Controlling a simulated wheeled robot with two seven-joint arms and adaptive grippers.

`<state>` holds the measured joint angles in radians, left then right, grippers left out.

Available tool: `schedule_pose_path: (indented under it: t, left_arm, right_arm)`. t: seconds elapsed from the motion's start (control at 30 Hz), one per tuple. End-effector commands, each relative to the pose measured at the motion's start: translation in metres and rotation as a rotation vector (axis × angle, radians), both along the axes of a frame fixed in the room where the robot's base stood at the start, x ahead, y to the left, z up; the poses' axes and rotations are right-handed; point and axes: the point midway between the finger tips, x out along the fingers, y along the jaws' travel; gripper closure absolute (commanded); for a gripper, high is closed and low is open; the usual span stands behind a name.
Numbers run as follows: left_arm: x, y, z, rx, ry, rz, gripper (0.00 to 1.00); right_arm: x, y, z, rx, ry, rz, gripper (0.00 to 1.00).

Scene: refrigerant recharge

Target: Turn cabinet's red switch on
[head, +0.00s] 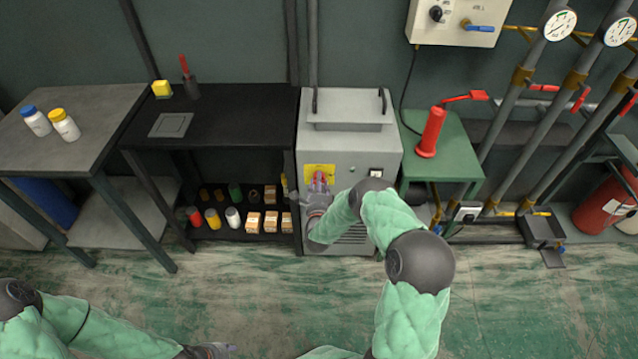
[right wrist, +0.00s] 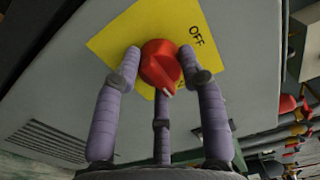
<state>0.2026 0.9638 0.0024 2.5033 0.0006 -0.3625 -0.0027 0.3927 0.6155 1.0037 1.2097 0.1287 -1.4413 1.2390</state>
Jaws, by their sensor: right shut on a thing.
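The grey cabinet (head: 340,150) stands against the wall in the middle of the head view. On its front is a yellow plate (head: 314,169) with a red rotary switch (right wrist: 160,63). In the right wrist view the plate carries the word OFF to the upper right of the switch. A pale mark on the switch points toward the bottom of that view, away from OFF. My right gripper (right wrist: 160,78) has its purple-grey fingers shut around the switch. In the head view my right gripper (head: 318,190) partly hides it. My left gripper (head: 218,350) shows only partly at the bottom edge.
A black shelf (head: 230,110) with small bottles and boxes stands left of the cabinet. A green stand (head: 455,150) with a red cylinder (head: 431,132) is on the right. Pipes with gauges (head: 559,24) are farther right. The floor (head: 180,300) in front is clear.

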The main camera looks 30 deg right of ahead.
Motion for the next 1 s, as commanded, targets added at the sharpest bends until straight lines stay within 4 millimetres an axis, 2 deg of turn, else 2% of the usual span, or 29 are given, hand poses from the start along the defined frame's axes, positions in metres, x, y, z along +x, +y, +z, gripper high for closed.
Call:
schedule_pose_path:
  t: [0.4,0.43,0.5,0.83,1.0]
  left_arm:
    - [0.0,0.0,0.0,0.0,0.0,0.0,0.6]
    - [0.0,0.0,0.0,0.0,0.0,0.0,0.6]
    - [0.0,0.0,0.0,0.0,0.0,0.0,0.6]
    - [0.0,0.0,0.0,0.0,0.0,0.0,0.6]
    - [0.0,0.0,0.0,0.0,0.0,0.0,0.6]
  right_arm:
    - [-0.001,0.001,-0.002,0.007,0.0,0.0,0.92]
    - [-0.001,0.001,-0.002,0.007,0.0,0.0,0.51]
    - [-0.001,0.001,-0.002,0.007,0.0,0.0,0.35]
    - [-0.001,0.001,-0.001,0.005,-0.002,0.0,0.35]
    - [-0.012,0.008,-0.001,0.006,0.0,0.001,0.35]
